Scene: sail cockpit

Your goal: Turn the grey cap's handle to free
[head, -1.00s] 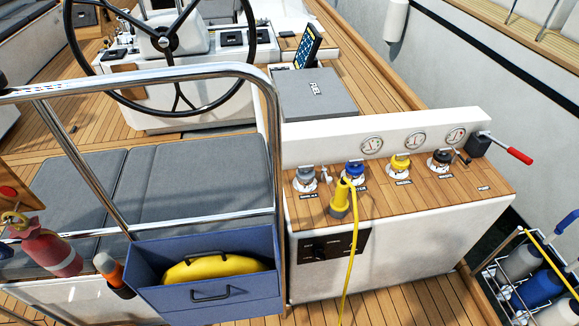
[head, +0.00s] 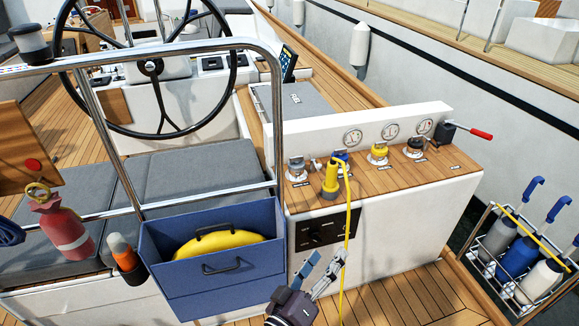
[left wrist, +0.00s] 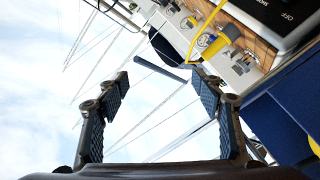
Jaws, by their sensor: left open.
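The grey cap (head: 296,168) sits at the left end of a row of caps on the wooden console top (head: 440,172) in the head view. The exact angle of its handle is too small to read. My left gripper (head: 326,264) is open and empty, in front of the console and below its top, apart from the cap. In the left wrist view its two fingers (left wrist: 160,90) stand wide with nothing between them. The console's caps show small at upper right there. My right gripper is not in view.
A yellow plug (head: 330,182) with a hanging yellow cord stands right beside the grey cap, partly hiding a blue cap (head: 341,158). A yellow cap (head: 378,152) and black cap (head: 414,147) follow. A blue bin (head: 213,284) and steel rail (head: 279,110) stand left.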

